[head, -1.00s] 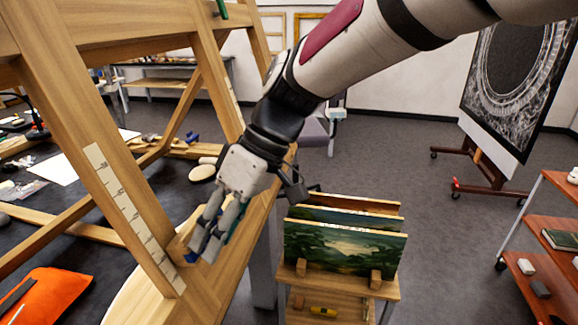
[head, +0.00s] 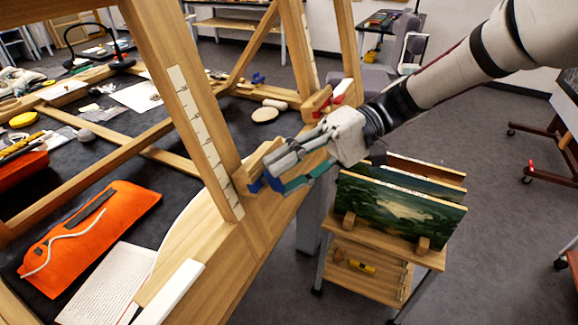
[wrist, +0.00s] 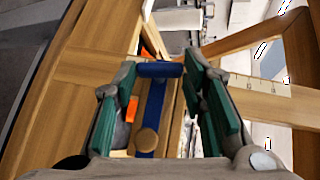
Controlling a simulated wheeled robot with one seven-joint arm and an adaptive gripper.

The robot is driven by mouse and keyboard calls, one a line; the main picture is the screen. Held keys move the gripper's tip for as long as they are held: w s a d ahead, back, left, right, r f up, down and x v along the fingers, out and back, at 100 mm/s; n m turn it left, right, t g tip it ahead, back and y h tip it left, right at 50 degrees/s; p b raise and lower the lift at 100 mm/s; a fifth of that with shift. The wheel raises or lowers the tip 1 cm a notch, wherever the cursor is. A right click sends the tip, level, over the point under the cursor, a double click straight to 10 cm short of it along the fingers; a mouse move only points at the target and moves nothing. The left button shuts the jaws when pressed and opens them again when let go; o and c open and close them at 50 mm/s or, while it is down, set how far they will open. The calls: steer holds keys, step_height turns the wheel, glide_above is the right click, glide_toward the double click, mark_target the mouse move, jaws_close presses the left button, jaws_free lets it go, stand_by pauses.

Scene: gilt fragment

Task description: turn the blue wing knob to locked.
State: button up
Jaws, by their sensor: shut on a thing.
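The blue wing knob (head: 256,186) sits on a small wooden block (head: 262,160) low on the wooden frame, beside a pale ruled strip. In the wrist view the knob's blue wing (wrist: 160,70) lies crosswise between the fingertips, with a blue strip and a round wooden peg below it. My gripper (head: 279,170) reaches in from the right, its fingers at the knob. In the wrist view my gripper (wrist: 161,72) has its green-padded fingers on either side of the wing, shut on it. The fingers partly hide the knob in the head view. No locked marking is readable.
A small wooden stand with paintings (head: 400,210) is close below my arm. An orange pouch (head: 90,235) lies on the dark table at left.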

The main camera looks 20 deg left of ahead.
mark_target(282, 187)
steer(key=m+g+y, duration=0.1)
steer(key=m+y, duration=0.1)
steer(key=f+m+g+y+p, duration=0.1)
steer(key=m+y, duration=0.1)
steer(key=shift+d+m+p, duration=0.15)
steer(key=shift+m+p, duration=0.15)
steer(key=m+t+y+p, duration=0.2)
steer(key=m+y, duration=0.1)
steer(key=m, duration=0.1)
steer(key=s+m+t+y+p, duration=0.1)
steer(key=m+t+y+p, duration=0.1)
steer(key=m, duration=0.3)
steer(key=f+m+t+y+p, duration=0.1)
steer(key=m+t+y, duration=0.1)
steer(key=m+y, duration=0.2)
steer(key=shift+s+d+m+y+p, duration=0.2)
steer(key=shift+m+y+p, duration=0.1)
steer(key=shift+y+p, duration=0.1)
steer(key=shift+s+a+f+m+t+y+p, duration=0.1)
steer(key=shift+m+t+y+p, duration=0.35)
steer(key=shift+m+t, duration=1.05)
steer(key=shift+s+d+m+t+y+p, duration=0.15)
steer(key=shift+m+t+p, duration=0.65)
steer(key=shift+m+t, duration=0.65)
steer(key=shift+s+a+f+m+t+y+p, duration=0.25)
steer(key=shift+m+t+p, duration=0.35)
steer(key=shift+m+t, duration=0.85)
steer(key=shift+w+d+r+m, duration=0.1)
steer(key=shift+w+r+m, duration=0.1)
steer(key=shift+m, duration=0.3)
